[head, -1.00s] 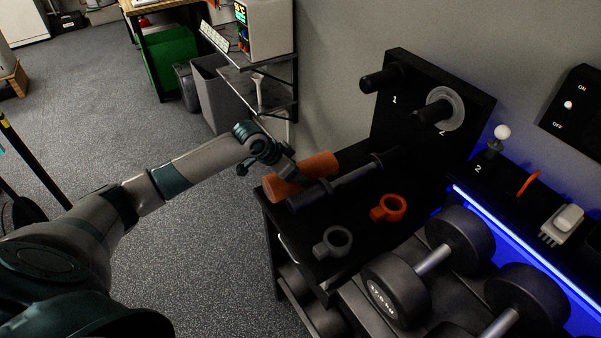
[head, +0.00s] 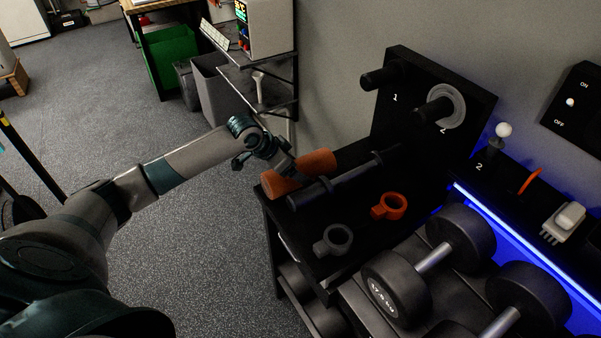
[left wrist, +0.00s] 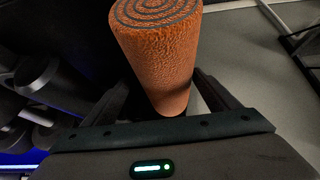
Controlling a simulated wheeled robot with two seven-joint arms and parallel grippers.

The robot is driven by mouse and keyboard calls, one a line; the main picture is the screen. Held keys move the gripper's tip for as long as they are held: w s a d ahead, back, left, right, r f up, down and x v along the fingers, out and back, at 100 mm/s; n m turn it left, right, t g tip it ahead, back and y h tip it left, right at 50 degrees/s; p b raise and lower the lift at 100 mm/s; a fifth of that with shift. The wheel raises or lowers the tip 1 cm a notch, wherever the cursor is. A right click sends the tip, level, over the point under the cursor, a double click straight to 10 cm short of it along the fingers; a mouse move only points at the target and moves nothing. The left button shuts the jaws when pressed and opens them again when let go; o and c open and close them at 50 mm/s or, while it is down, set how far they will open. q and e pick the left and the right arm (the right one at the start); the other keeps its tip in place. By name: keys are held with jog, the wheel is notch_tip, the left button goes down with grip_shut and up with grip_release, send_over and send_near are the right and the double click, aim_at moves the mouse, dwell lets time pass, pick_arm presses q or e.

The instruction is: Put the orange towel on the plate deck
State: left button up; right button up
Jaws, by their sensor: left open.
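The orange towel (head: 317,161) is a roll lying on the left end of the black deck (head: 300,222), beside a black bar. In the left wrist view the towel (left wrist: 157,60) shows its spiral end and stands between my fingers. My left gripper (head: 289,171) is open, with its fingers on either side of the towel's middle. I cannot tell whether they touch it. My right gripper is not in view.
A black bar (head: 335,186), an orange collar (head: 390,206) and a grey collar (head: 334,239) lie on the deck. An upright board with pegs (head: 461,80) stands behind. Dumbbells (head: 393,282) sit in front at right. Open floor (head: 215,260) lies at left.

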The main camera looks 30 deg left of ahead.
pick_arm(q)
jog(key=b+v, duration=0.2)
jog(key=v, duration=0.6)
jog(key=shift+s+r, duration=0.15)
jog(key=shift+r, duration=0.05)
jog(key=shift+v, duration=0.85)
